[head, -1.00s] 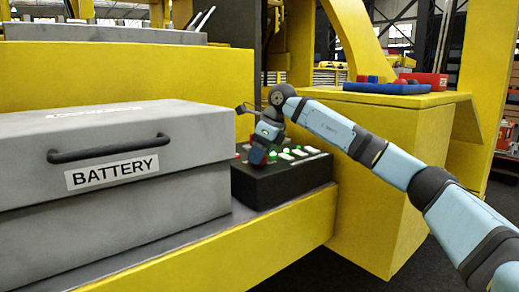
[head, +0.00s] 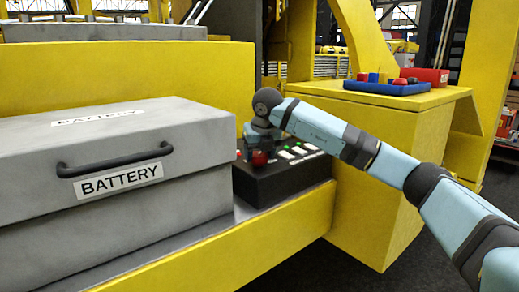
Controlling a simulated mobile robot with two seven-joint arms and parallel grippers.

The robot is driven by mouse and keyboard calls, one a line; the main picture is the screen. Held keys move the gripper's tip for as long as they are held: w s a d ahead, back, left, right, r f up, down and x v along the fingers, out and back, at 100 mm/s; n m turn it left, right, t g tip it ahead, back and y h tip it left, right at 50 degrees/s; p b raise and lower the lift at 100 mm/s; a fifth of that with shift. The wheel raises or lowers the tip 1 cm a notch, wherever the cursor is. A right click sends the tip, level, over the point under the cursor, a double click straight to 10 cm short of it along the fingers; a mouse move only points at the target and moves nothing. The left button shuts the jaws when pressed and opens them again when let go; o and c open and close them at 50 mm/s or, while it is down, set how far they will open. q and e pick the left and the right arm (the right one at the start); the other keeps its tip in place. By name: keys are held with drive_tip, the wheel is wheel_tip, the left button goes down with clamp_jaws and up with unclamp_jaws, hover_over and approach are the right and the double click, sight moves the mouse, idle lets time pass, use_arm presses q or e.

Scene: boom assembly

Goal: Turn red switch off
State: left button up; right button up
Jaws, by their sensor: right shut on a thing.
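A black control box (head: 290,182) sits on the yellow ledge, to the right of the battery case. The red switch (head: 260,159) shows as a round red knob at the left part of the box's top. My right gripper (head: 257,147) reaches down over the box from the right and is shut on the red switch. Its fingers are small in the picture and partly hidden by my wrist, so the exact grip is hard to see. My left gripper is out of view.
The grey battery case (head: 110,215) with a black handle stands close on the left. White switches with green lights (head: 298,148) fill the box's right part. A blue tray (head: 388,88) and a red bin (head: 428,76) stand on the yellow block behind.

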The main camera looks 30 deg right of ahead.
drive_tip(key=shift+r+m+h, duration=0.15)
drive_tip(key=shift+m+h, duration=0.15)
drive_tip(key=shift+m, duration=0.6)
drive_tip(key=shift+m+g+h+p, duration=0.3)
drive_tip(key=shift+m+h+p, duration=0.25)
drive_tip(key=shift+m, duration=0.95)
drive_tip(key=o, duration=0.9)
